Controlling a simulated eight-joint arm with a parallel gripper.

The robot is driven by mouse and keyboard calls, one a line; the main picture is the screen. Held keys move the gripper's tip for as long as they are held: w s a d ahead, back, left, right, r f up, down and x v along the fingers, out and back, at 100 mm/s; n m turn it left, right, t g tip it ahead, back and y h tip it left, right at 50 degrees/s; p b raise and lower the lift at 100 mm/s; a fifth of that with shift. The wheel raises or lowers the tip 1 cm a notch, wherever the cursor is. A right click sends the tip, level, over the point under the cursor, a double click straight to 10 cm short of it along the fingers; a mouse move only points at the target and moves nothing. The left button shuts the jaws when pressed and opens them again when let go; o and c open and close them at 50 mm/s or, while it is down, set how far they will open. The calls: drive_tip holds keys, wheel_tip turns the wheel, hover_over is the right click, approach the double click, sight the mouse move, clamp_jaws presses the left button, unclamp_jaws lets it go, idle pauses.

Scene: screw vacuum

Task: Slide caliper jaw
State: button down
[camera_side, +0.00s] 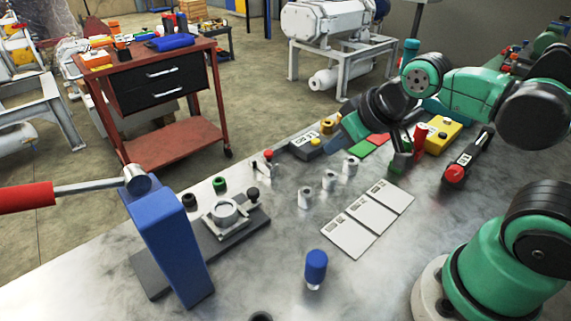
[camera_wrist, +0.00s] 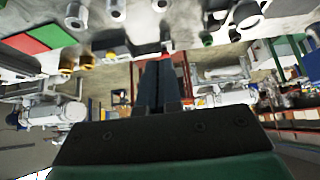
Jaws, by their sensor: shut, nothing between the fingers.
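I cannot make out a caliper or its sliding jaw for certain in either view. A dark, long device with a red round end (camera_side: 466,158) lies on the bench at the right, but I cannot tell what it is. My gripper (camera_wrist: 158,68) shows in the wrist view with its two dark fingers together and nothing between them. In the side view its end is near the far edge of the bench, partly hidden by my arm and small in the picture.
White label cards (camera_side: 372,212) lie mid-bench beside small metal cylinders (camera_side: 329,180). A blue press-like stand (camera_side: 172,240) with a red handle (camera_side: 26,197) is at the left, beside a grey fixture (camera_side: 228,217). A blue-capped bottle (camera_side: 316,268) stands at the front. A yellow box (camera_side: 442,134) is at the back.

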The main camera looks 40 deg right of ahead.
drive_tip(key=c, duration=1)
unclamp_jaws()
drive_tip(key=shift+r, duration=0.1)
drive_tip(key=shift+c, duration=0.2)
drive_tip(key=o, duration=0.4)
drive_tip(key=shift+m+g, duration=0.4)
drive_tip(key=shift+g, duration=0.4)
drive_tip(key=w+r, duration=0.2)
drive_tip(key=w, duration=0.1)
drive_tip(key=shift+w, duration=0.3)
drive_tip(key=m+g, duration=0.3)
drive_tip(key=g, duration=0.2)
hover_over(268, 152)
drive_tip(key=f, duration=0.5)
drive_tip(key=shift+s+f, duration=0.15)
drive_tip(key=shift+s, duration=0.1)
drive_tip(key=shift+w+f+g, duration=0.3)
drive_tip(key=shift+f, duration=3.05)
clamp_jaws()
